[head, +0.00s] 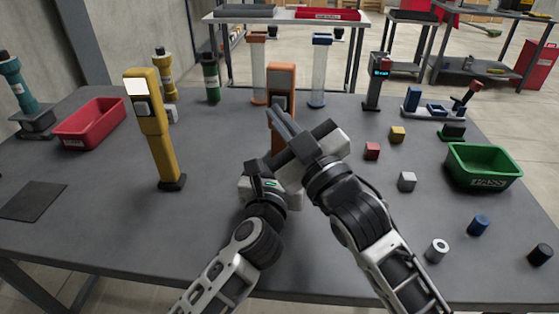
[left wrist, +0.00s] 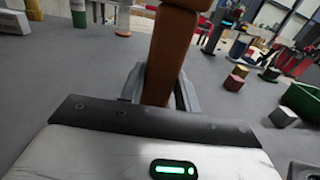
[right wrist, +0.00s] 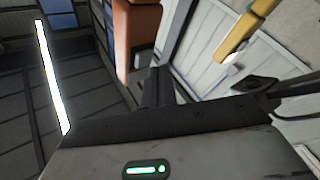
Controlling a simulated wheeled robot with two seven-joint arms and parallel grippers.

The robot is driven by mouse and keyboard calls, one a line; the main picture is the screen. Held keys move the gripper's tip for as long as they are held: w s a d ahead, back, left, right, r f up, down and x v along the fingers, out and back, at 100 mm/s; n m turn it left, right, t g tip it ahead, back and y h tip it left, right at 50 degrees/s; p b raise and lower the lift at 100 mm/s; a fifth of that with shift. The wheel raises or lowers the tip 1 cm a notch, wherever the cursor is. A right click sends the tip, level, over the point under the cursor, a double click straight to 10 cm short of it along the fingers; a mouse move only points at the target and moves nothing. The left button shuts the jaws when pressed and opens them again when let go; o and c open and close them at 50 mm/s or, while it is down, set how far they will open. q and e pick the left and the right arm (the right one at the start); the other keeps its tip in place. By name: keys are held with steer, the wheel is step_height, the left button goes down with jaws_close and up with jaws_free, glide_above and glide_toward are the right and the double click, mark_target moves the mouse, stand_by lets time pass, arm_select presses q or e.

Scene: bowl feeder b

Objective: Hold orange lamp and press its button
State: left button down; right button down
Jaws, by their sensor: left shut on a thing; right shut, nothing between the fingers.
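The orange lamp (head: 282,72) is an upright post at the middle of the table, with a grey panel near its top. Its lower part is mostly hidden by my arms in the head view. My left gripper (left wrist: 158,92) is shut on the orange post (left wrist: 168,50), one finger on each side. My right gripper (head: 281,113) is shut and empty, its fingertips close in front of the lamp's upper front. I cannot tell whether they touch it. In the right wrist view the orange lamp (right wrist: 124,40) stands just beyond the right gripper (right wrist: 158,85). The button is largely covered.
A yellow lamp (head: 155,125) with a lit white panel stands left. A red bin (head: 90,124) is at far left, a green bin (head: 484,166) at right. Small blocks, including a red one (head: 371,151), lie right of my right arm. Clear columns (head: 319,75) stand behind.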

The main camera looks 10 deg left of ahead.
arm_select(q)
steer(key=shift+f, duration=0.25)
arm_select(e)
steer(key=shift+s, duration=0.1)
steer(key=shift+s+a, duration=0.2)
steer(key=shift+s, duration=2.75)
arm_select(q)
steer(key=c, duration=0.9)
jaws_free()
steer(key=shift+r, duration=0.1)
